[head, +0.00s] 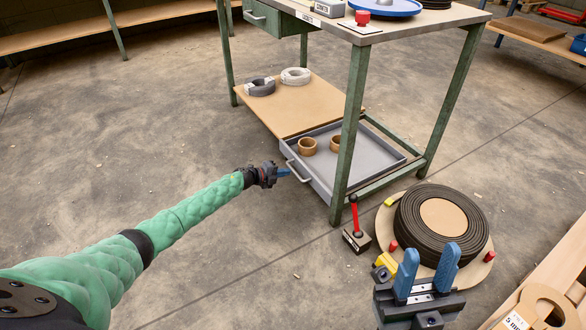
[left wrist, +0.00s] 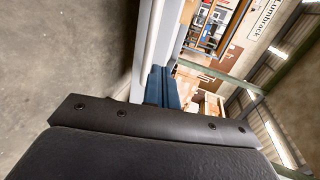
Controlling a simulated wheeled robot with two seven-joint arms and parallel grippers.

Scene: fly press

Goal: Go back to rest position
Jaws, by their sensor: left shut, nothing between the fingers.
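My left gripper (head: 284,172) is at the end of the green-sleeved arm, low beside the workbench. Its blue fingers are shut and empty, close to the handle (head: 298,172) of the grey drawer (head: 378,152); whether they touch it I cannot tell. In the left wrist view the blue fingers (left wrist: 162,86) show together beyond the dark gripper body. A pale bar (left wrist: 150,45) runs close beside them. My right gripper (head: 427,270) is at the bottom right of the head view, with its two blue fingers apart and nothing between them.
The green-legged workbench (head: 345,130) stands ahead, its lower shelf (head: 285,108) carrying two coils. Two brown rings (head: 307,146) lie in the drawer. A black coil (head: 463,235) on a round board and a red-handled tool (head: 355,235) are on the floor. The floor at left is clear.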

